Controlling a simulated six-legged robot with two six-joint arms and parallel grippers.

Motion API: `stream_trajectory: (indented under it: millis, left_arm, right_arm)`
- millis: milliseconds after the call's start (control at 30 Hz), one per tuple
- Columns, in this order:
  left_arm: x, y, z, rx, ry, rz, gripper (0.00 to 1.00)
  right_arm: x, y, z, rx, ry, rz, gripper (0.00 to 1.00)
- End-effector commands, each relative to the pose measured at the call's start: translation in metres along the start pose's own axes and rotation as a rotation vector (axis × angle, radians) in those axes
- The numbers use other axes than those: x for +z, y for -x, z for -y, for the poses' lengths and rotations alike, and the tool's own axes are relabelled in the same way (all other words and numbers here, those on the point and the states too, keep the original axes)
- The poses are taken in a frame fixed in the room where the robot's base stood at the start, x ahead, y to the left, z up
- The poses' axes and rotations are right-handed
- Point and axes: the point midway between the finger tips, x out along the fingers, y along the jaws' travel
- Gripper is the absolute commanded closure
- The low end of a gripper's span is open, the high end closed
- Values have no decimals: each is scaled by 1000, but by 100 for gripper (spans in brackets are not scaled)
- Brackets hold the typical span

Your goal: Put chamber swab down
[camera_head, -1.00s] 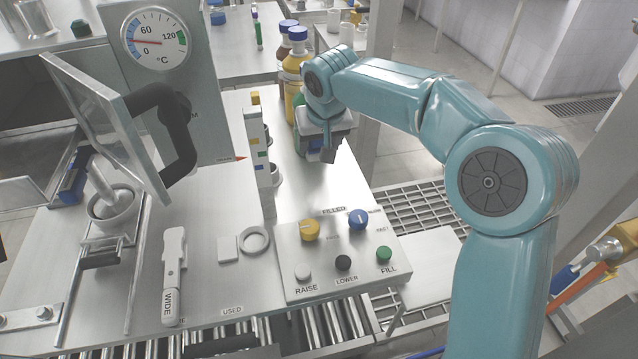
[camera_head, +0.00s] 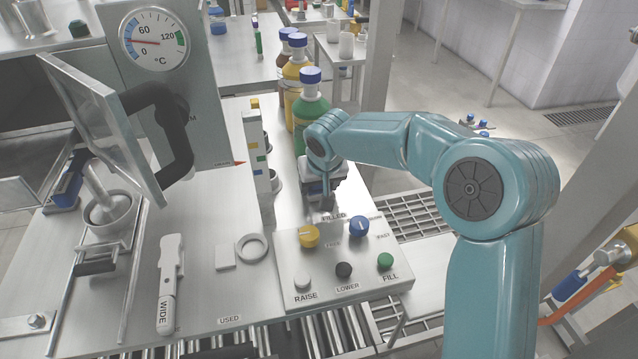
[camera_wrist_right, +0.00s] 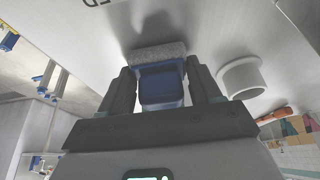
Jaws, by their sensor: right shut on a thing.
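The chamber swab, a blue block (camera_wrist_right: 161,88) with a grey pad (camera_wrist_right: 158,53) along its far side, sits between the fingers of my right gripper (camera_wrist_right: 162,92) in the right wrist view. The fingers are shut on the blue block. The pad faces the steel tabletop and casts a shadow there; I cannot tell if it touches. In the head view my right gripper (camera_head: 322,198) points down just behind the control panel, by the FILLED label. The swab is mostly hidden there by the gripper. My left gripper is out of view.
The control panel (camera_head: 343,262) with knobs and buttons lies in front of the gripper. A green bottle (camera_head: 311,108) and yellow bottle (camera_head: 295,75) stand behind it. A colour-marked upright (camera_head: 257,150) is to the left. A white wand (camera_head: 170,280) and ring (camera_head: 252,247) lie on the steel table.

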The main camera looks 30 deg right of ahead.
Motion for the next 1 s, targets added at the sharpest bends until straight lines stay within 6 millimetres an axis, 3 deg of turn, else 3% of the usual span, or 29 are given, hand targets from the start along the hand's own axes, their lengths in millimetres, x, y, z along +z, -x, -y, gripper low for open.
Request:
stream_trajectory:
  millis: [33, 100, 500, 1000]
  left_arm:
    - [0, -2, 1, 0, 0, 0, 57]
    - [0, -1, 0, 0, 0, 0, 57]
    - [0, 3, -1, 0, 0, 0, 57]
    - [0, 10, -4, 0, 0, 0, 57]
  right_arm:
    - [1, -2, 0, 0, 0, 0, 34]
    - [0, -1, 0, 0, 0, 0, 11]
    - [-2, 8, 0, 0, 0, -2, 11]
    - [-1, 110, 0, -1, 1, -2, 11]
